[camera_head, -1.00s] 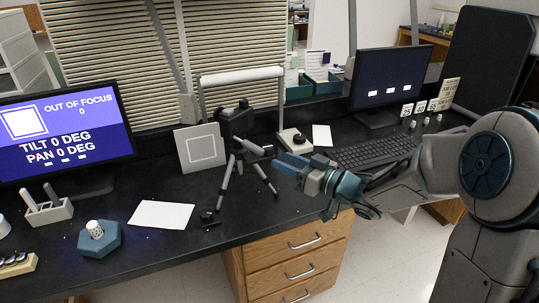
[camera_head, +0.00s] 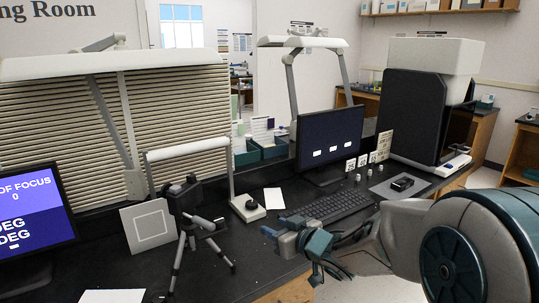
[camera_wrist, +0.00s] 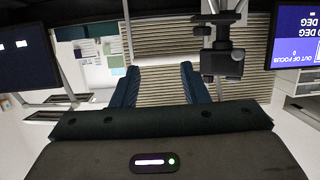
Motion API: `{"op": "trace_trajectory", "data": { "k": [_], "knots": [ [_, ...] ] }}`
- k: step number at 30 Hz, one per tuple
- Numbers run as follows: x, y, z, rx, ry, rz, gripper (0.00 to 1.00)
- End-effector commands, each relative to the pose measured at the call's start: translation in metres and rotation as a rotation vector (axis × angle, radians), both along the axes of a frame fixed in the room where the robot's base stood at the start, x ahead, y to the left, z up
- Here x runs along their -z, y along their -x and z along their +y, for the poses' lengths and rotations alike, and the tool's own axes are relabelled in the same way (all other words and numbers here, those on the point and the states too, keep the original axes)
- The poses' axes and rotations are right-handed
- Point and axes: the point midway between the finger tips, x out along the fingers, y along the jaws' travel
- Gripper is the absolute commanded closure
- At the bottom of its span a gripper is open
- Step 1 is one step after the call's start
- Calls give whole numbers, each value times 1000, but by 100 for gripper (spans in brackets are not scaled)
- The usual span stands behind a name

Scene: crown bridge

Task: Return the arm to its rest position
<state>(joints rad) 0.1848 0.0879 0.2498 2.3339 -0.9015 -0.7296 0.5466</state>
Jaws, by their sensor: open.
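My gripper (camera_head: 272,232) is open and empty. It is held out over the front edge of the black bench, in front of the keyboard and to the right of the tripod. In the wrist view its two dark teal fingers (camera_wrist: 160,84) stand apart with nothing between them, and the slatted blind shows behind. My grey and teal arm (camera_head: 400,235) reaches in from the right of the head view and is bent, with the shoulder large in the lower right corner.
A camera on a tripod (camera_head: 186,215) stands left of my gripper. A lamp stand with a black knob (camera_head: 250,206), a keyboard (camera_head: 338,205) and a dark monitor (camera_head: 329,137) are on the bench (camera_head: 108,262). A blue screen (camera_head: 30,212) is at far left.

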Motion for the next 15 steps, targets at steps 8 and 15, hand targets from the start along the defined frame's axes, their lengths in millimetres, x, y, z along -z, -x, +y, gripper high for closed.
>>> {"op": "trace_trajectory", "data": {
  "k": [8, 15],
  "knots": [
    [-13, 25, -86, 389, 237, 168, 59],
    [-12, 94, -139, 610, 339, 438, 59]
  ]
}}
